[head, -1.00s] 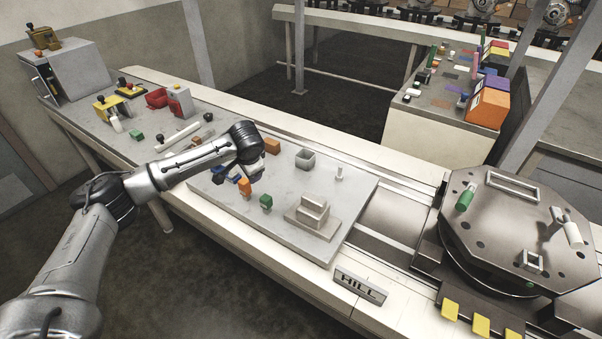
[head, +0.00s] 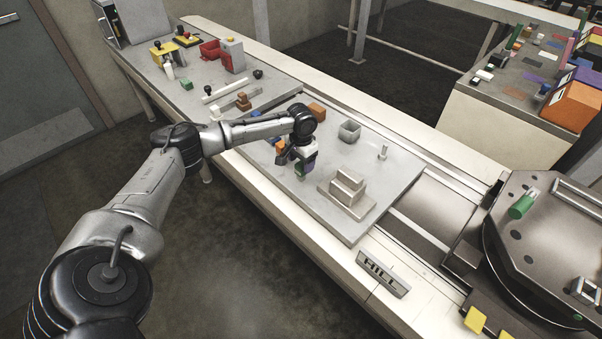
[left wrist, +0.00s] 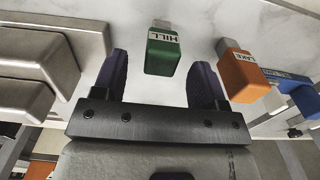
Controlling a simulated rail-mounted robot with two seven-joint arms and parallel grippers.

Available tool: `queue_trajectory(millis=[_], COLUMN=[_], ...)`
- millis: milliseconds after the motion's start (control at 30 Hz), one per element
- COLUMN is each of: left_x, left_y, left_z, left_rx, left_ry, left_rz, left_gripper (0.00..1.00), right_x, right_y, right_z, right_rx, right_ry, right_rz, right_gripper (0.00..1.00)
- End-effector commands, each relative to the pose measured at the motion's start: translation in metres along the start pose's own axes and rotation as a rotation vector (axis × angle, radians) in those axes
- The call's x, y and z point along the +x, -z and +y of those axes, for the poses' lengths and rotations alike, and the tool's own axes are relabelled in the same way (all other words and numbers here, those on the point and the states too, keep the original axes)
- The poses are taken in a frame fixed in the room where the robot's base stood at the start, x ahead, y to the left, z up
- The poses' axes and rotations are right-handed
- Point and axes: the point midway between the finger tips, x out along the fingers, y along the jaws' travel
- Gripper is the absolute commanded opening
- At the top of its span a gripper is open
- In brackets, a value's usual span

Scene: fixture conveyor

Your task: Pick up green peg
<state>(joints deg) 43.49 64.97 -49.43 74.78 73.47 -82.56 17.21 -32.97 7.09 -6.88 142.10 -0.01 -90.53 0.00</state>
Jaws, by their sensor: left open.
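The green peg (left wrist: 163,52) is a block with a white label and a paler grey end, seen in the left wrist view. My left gripper (left wrist: 161,60) is open, one dark purple finger on each side of the peg, with visible gaps. In the head view my left gripper (head: 299,163) is over the pale plate, and it and the wrist partly hide the green peg (head: 306,170). Whether the fingers are level with the peg is hard to tell. My right gripper is not in view.
An orange peg (left wrist: 240,74) stands close beside one finger, with a blue one (left wrist: 289,84) beyond. A stepped grey block (head: 347,191) sits on the plate (head: 395,175), near a grey open cup (head: 349,131). A turntable (head: 555,240) with a green cylinder (head: 521,205) is at right.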

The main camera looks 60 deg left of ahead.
Motion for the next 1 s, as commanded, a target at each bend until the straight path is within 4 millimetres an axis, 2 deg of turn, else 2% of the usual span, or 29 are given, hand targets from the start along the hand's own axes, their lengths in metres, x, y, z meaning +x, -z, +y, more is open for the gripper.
queue_trajectory(millis=[333, 667, 933, 1000], left_x=[0.016, 0.056, 0.058, 0.058], left_y=[0.0, 0.0, 0.0, 0.0], left_z=[0.0, -0.001, -0.002, -0.002], left_rx=[0.0, 0.002, 0.002, 0.002], left_ry=[0.0, 0.0, 0.001, 0.001], left_rz=[0.0, 0.001, 0.001, 0.001], left_gripper=[0.66, 0.66, 0.66, 0.59], right_x=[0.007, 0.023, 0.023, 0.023], right_y=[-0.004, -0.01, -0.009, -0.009], right_z=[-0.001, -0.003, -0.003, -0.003], right_rx=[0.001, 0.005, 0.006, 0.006], right_ry=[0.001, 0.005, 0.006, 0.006], right_rz=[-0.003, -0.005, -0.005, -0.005], right_gripper=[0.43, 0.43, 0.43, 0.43])
